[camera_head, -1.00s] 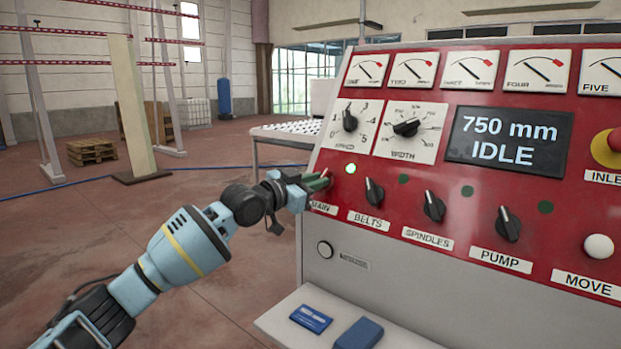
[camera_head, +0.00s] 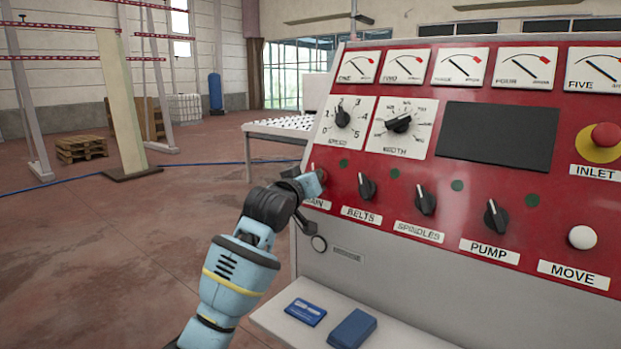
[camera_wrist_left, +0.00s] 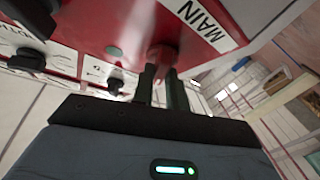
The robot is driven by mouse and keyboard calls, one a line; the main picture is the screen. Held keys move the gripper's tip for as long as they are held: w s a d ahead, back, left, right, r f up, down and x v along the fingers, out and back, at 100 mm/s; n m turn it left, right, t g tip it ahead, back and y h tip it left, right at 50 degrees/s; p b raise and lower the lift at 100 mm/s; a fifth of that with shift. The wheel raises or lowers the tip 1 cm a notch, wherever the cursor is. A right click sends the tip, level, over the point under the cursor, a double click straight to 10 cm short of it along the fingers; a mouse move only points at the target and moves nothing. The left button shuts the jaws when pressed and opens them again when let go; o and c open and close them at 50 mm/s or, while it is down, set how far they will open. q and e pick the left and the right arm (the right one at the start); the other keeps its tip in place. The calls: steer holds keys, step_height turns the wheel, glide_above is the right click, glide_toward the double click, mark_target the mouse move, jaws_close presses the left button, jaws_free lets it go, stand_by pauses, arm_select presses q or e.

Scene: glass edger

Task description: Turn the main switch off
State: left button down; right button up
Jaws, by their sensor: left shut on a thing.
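The red control panel (camera_head: 455,187) fills the right of the head view. My left gripper (camera_head: 312,180) is at its left edge, at the main switch, and mostly hides that switch. In the left wrist view my gripper fingers (camera_wrist_left: 163,90) are shut on the red main switch (camera_wrist_left: 162,57), next to the MAIN label (camera_wrist_left: 203,22). The label is partly covered in the head view (camera_head: 317,203). The lamp above the main switch (camera_head: 343,162) is dark green, unlit. The display (camera_head: 498,134) is blank and dark. My right gripper is not in view.
The belts knob (camera_head: 366,187), spindles knob (camera_head: 426,200) and pump knob (camera_head: 496,216) stand in a row to the right. A shelf below holds a blue card (camera_head: 306,312) and a blue box (camera_head: 353,328).

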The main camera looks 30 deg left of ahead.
arm_select(q)
steer(key=shift+n+y, duration=0.5)
steer(key=shift+n, duration=0.3)
steer(key=c, duration=1.4)
jaws_free()
steer(key=v, duration=0.8)
steer(key=shift+r, duration=0.2)
steer(key=shift+f, duration=0.1)
